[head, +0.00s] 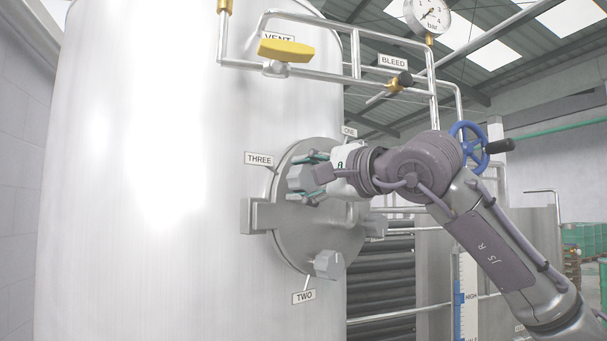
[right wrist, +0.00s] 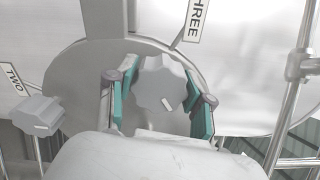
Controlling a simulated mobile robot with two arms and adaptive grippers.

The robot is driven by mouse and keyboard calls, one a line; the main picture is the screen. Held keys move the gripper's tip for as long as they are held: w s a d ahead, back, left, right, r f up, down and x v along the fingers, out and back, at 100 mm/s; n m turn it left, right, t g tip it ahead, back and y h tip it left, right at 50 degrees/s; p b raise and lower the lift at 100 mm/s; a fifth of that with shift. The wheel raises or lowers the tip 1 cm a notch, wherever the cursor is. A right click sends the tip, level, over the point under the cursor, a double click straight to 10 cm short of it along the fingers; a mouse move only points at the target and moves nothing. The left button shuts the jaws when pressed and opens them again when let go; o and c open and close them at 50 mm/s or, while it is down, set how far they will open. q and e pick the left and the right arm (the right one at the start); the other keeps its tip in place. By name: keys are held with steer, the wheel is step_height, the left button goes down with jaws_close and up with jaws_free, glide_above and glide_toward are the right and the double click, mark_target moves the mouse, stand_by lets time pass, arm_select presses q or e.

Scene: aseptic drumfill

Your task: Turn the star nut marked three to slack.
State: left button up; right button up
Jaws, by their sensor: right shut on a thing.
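The star nut marked three (head: 297,178) is a grey lobed knob on the round manway lid (head: 290,235) of the steel tank, beside the label THREE (head: 259,160). It also shows in the right wrist view (right wrist: 160,80), with a small white mark on its face. My right gripper (head: 310,178) is shut on this nut, its teal-padded fingers on either side of it (right wrist: 160,100). The gripper hides part of the nut in the head view. My left gripper is not in view.
Star nut two (head: 328,264) sits at the lid's bottom, also seen in the right wrist view (right wrist: 38,115). Another nut (head: 376,226) is at the lid's right. A yellow vent handle (head: 286,50), pipes, a gauge (head: 428,14) and a blue handwheel (head: 469,145) are nearby.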

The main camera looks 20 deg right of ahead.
steer(key=n+p, duration=0.1)
steer(key=n, duration=0.4)
steer(key=shift+n+p, duration=0.3)
steer(key=n+p, duration=0.1)
steer(key=n, duration=0.4)
steer(key=shift+f+p, duration=0.15)
steer(key=shift+p, duration=0.15)
steer(key=shift+n, duration=0.4)
steer(key=o, duration=1.2)
steer(key=shift+c, duration=0.2)
steer(key=shift+s, duration=0.1)
steer(key=v, duration=1.1)
steer(key=shift+s+d, duration=0.2)
steer(key=shift+s, duration=0.15)
